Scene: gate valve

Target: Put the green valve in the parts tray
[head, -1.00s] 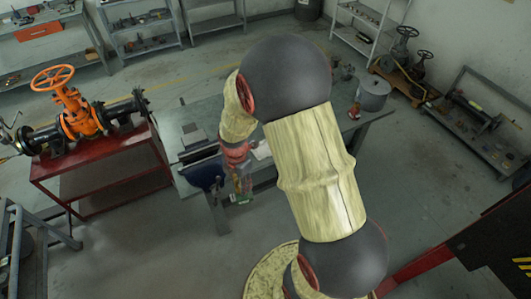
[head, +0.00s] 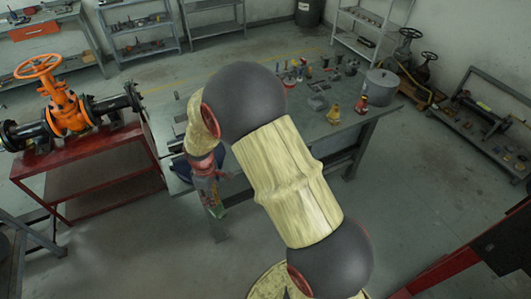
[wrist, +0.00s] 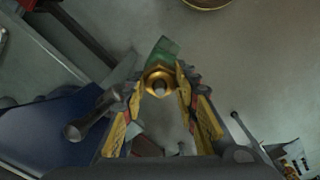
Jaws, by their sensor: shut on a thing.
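The green valve (wrist: 160,77) shows in the wrist view as a brass hex end with a green part beyond it. It sits between the yellow-padded fingers of my gripper (wrist: 163,98), which is shut on it. In the head view my gripper (head: 213,203) is low at the front left edge of the workbench, with a small green patch at its tip. My arm hides part of the bench. I cannot make out the parts tray in either view.
The workbench (head: 345,137) holds several small tools, a yellow bottle (head: 333,113), a red bottle (head: 362,104) and a grey pot (head: 380,87). A blue vise (wrist: 45,130) is close left of my gripper. A red stand (head: 95,178) carries an orange valve (head: 62,105).

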